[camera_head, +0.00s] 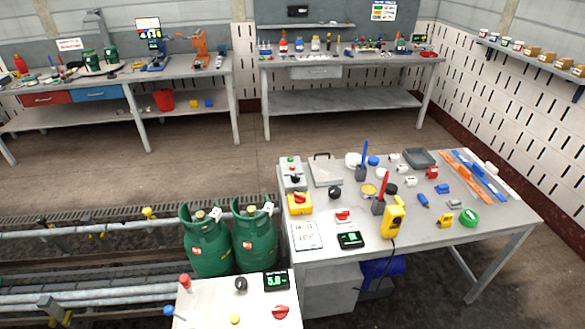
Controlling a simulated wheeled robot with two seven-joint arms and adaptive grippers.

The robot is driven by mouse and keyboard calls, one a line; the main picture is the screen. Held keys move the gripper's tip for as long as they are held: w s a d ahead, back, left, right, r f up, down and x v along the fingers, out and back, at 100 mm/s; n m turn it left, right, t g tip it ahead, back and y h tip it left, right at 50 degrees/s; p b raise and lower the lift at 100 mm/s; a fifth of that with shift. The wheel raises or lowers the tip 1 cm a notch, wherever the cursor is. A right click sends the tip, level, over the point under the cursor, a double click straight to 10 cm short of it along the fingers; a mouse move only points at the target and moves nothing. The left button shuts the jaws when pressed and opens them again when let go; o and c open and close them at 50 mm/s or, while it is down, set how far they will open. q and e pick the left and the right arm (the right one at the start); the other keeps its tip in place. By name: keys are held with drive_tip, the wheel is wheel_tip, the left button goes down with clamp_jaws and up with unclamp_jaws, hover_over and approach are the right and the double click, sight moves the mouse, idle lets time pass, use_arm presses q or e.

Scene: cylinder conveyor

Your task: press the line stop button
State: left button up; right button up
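No control in view carries a line stop label that I can read. A yellow box (299,204) with a red knob on top sits at the left edge of the right worktable. A grey box (292,173) with small green, red and black controls stands behind it. A white control panel (205,307) at the bottom centre carries a red knob (281,312), a yellow button (235,319), a black knob (241,284), a red-topped lever (185,281) and a green-lit display (276,281). Neither of my grippers is in view.
Two green gas cylinders (208,246) stand behind the panel, beside the conveyor rails (85,232) at left. The right worktable (480,232) is crowded with tools, including a yellow handheld device (394,217). Benches line the back wall. The floor between is clear.

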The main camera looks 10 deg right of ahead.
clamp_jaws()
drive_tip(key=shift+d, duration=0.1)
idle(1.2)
